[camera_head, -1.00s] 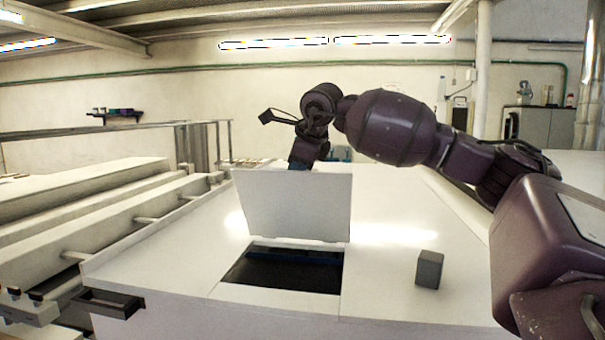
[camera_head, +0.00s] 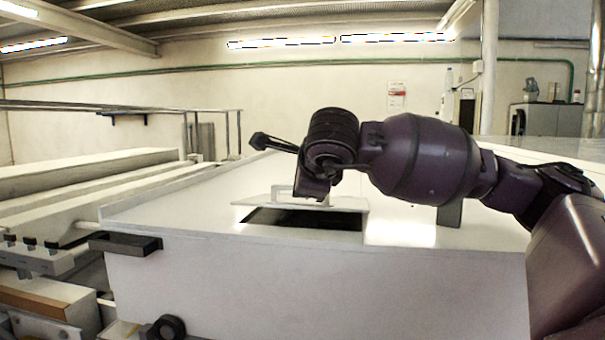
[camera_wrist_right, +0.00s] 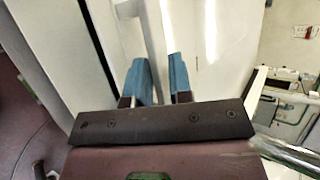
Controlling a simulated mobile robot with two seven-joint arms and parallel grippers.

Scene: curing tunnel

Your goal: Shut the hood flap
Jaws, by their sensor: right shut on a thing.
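The hood flap (camera_head: 250,202) is a white panel, tilted low over the dark opening (camera_head: 305,220) in the white hood top. A dark gap still shows under its near edge. A white bar handle (camera_head: 281,190) stands on the flap, partly hidden by my right wrist. My right gripper (camera_wrist_right: 162,72) has blue fingers on either side of the white handle bar (camera_wrist_right: 156,35) in the wrist view, shut on it. In the head view the fingertips are mostly hidden behind my dark wrist. My left gripper is not in view.
A grey block (camera_head: 449,214) stands on the hood top at the right, partly behind my right arm. A dark bracket handle (camera_head: 125,243) juts from the hood's front left corner. Rails and long white beams (camera_head: 95,185) run along the left. The hood top left of the flap is clear.

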